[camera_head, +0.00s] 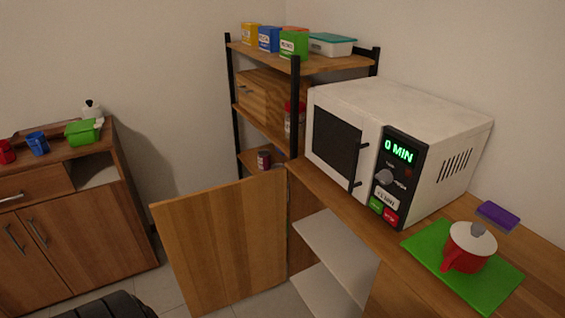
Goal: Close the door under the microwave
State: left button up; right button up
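The wooden cabinet door (222,243) under the microwave stands wide open, swung out to the left from its hinge side below the microwave's left end. The white microwave (405,135) sits on the wooden counter, and its own door is shut. The open cabinet shows white shelves (333,245) inside. No handle shows on the visible face of the cabinet door. Neither of my grippers is in view. A dark rounded piece at the bottom left edge may be part of me.
A green mat (428,250) with a red pot (472,248) lies on the counter, near a purple sponge (498,214). A tall shelf (268,120) stands behind the door. A wooden sideboard (85,232) is at the left, with bare floor between it and the door.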

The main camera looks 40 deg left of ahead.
aim_at(225, 245)
jog(key=j, duration=1.15)
jog(key=k+j+z, duration=0.1)
jog(key=j, duration=1.05)
